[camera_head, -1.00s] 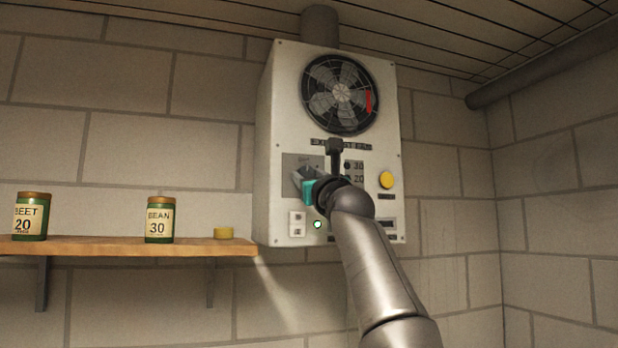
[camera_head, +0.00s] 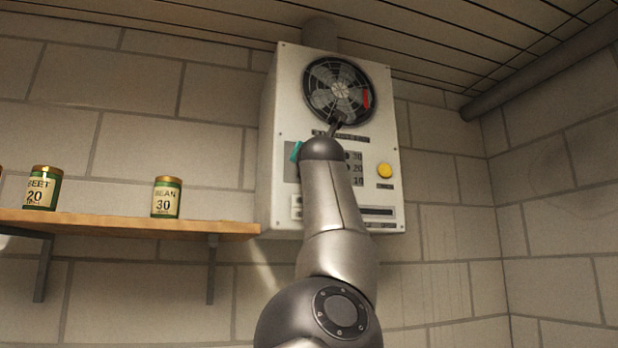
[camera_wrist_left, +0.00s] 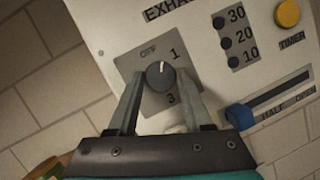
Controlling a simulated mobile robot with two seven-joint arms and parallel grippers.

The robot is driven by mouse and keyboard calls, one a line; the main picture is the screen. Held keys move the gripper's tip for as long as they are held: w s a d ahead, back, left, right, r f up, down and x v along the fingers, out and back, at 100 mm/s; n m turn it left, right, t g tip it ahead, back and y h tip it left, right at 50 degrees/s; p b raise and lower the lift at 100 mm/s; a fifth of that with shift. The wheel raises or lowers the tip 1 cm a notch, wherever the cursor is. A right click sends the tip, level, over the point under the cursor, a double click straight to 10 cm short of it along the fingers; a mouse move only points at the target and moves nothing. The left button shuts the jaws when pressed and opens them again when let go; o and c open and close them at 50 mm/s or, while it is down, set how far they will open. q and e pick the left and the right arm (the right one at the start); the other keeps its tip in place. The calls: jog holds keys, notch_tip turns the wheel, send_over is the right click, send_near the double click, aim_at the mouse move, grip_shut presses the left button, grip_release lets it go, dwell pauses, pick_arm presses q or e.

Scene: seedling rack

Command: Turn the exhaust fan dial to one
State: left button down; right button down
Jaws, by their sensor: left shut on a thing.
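The exhaust fan dial (camera_wrist_left: 160,76) is a dark round knob on a grey plate marked OFF, 1 and 3, seen in the left wrist view. Its white mark points up, between OFF and 1. My left gripper (camera_wrist_left: 161,88) has a finger on each side of the knob and is shut on it. In the head view my arm hides the dial and the fingers; only a bit of teal shows at the white fan box (camera_head: 284,120). My right gripper is not in view.
The box carries a round fan (camera_head: 339,92) above and a yellow timer button (camera_head: 385,171) at right. A blue slider (camera_wrist_left: 239,117) sits low on the panel. A wooden shelf (camera_head: 120,222) at left holds a BEET jar (camera_head: 43,188) and a BEAN jar (camera_head: 166,197).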

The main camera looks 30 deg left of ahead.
pick_arm(q)
jog(key=shift+s+r+m+h+b, duration=0.15)
jog(key=shift+m+h, duration=0.4)
jog(key=shift+m, duration=0.55)
jog(key=shift+w+r+m+h+b, duration=0.15)
jog(key=shift+m+h, duration=0.35)
jog(key=shift+m, duration=0.6)
jog(key=shift+s+m+h+b, duration=0.2)
jog(key=shift+m+h, duration=0.35)
jog(key=shift+m, duration=0.95)
jog(key=shift+c, duration=1.6)
grip_release()
jog(key=shift+w+f, duration=0.1)
jog(key=shift+w, duration=0.05)
